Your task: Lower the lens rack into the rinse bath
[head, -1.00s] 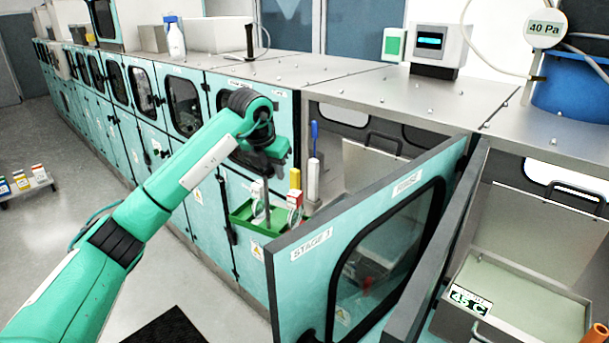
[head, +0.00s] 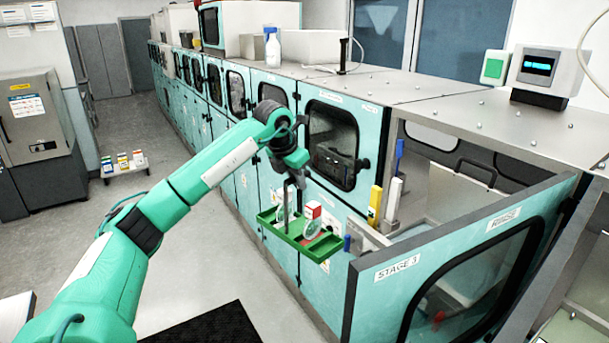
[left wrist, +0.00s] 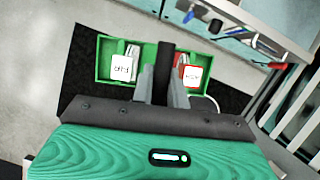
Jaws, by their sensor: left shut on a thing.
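The lens rack (head: 327,247) is a small green tray with an upright dark handle. It carries clear round lenses and a red-and-white box. In the head view it hangs roughly level in front of the teal cabinets, left of the open door. My left gripper (head: 290,178) is shut on the rack's handle from above. The left wrist view shows the rack (left wrist: 104,58) below the fingers (left wrist: 164,84), with white-topped and red-sided items in it. The bay behind the door marked RINSE stands open; the rinse bath itself is largely hidden by that door. My right gripper is out of view.
The open door (head: 385,300), marked STAGE 3 and RINSE, juts out right of the rack. Blue and yellow handled tools (head: 375,203) stand at the bay's left edge. A low trolley (head: 125,168) with small boxes stands far left. A dark mat (head: 215,325) lies on the floor.

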